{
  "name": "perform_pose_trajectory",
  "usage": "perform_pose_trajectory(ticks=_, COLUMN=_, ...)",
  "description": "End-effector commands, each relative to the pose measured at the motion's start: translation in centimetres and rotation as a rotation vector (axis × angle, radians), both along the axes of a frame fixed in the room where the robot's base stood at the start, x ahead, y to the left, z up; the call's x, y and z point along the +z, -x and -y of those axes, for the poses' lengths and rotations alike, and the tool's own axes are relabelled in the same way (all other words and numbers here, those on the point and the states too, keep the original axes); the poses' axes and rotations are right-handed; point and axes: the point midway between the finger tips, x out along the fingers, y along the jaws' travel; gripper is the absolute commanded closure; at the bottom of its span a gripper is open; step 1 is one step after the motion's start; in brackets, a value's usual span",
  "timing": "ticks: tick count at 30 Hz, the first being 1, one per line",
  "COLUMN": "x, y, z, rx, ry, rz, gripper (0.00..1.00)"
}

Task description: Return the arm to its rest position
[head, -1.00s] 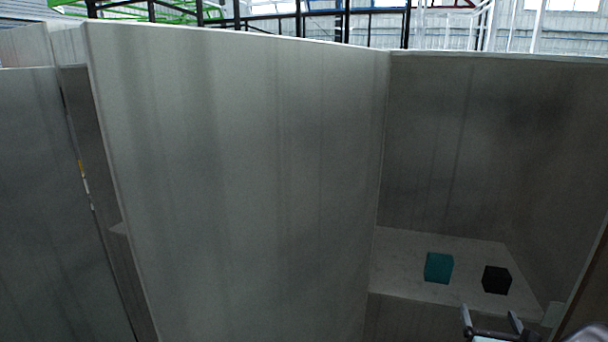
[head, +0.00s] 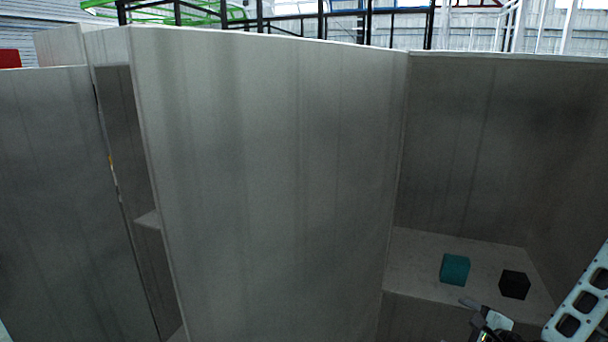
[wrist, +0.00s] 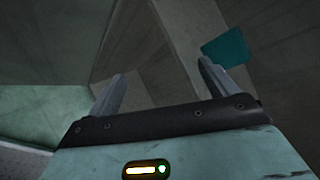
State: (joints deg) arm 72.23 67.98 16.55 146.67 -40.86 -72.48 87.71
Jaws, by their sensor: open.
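My gripper (wrist: 160,85) is open in the wrist view, with its two grey fingers apart and nothing between them. In the head view my gripper (head: 473,312) shows at the lower right, in front of the shelf edge, partly cut off by the frame. My white arm link (head: 580,305) runs up along the right edge. A teal cube (head: 455,269) and a black cube (head: 514,284) sit apart on the shelf behind the gripper. The teal cube also shows in the wrist view (wrist: 226,50), beyond the right finger.
The pale shelf (head: 420,255) lies in a corner between tall grey walls. A large grey panel (head: 270,170) fills the middle and stands left of the shelf. A narrow gap with a small ledge (head: 148,219) lies farther left.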

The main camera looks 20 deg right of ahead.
Motion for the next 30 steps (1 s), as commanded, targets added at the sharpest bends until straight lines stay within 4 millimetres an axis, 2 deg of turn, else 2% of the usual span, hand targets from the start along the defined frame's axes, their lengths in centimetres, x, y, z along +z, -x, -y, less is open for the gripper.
perform_pose_trajectory(ticks=1, x=0.3, y=-0.9, z=-0.7, rx=0.12, ry=0.112, rz=-0.074, gripper=0.15)
perform_pose_trajectory(ticks=5, x=0.8, y=-1.9, z=-2.2, rx=0.421, ry=0.398, rz=-0.273, gripper=0.15)
perform_pose_trajectory(ticks=8, x=2.1, y=-2.5, z=-3.2, rx=0.642, ry=0.604, rz=-0.398, gripper=0.15)
perform_pose_trajectory(ticks=11, x=4.1, y=-3.1, z=-4.4, rx=0.845, ry=0.79, rz=-0.499, gripper=0.15)
perform_pose_trajectory(ticks=16, x=9.0, y=-3.5, z=-7.7, rx=1.173, ry=1.057, rz=-0.611, gripper=0.15)
perform_pose_trajectory(ticks=21, x=13.8, y=-2.6, z=-12.0, rx=1.456, ry=1.231, rz=-0.637, gripper=0.15)
perform_pose_trajectory(ticks=30, x=20.0, y=0.9, z=-18.9, rx=1.837, ry=1.383, rz=-0.532, gripper=0.15)
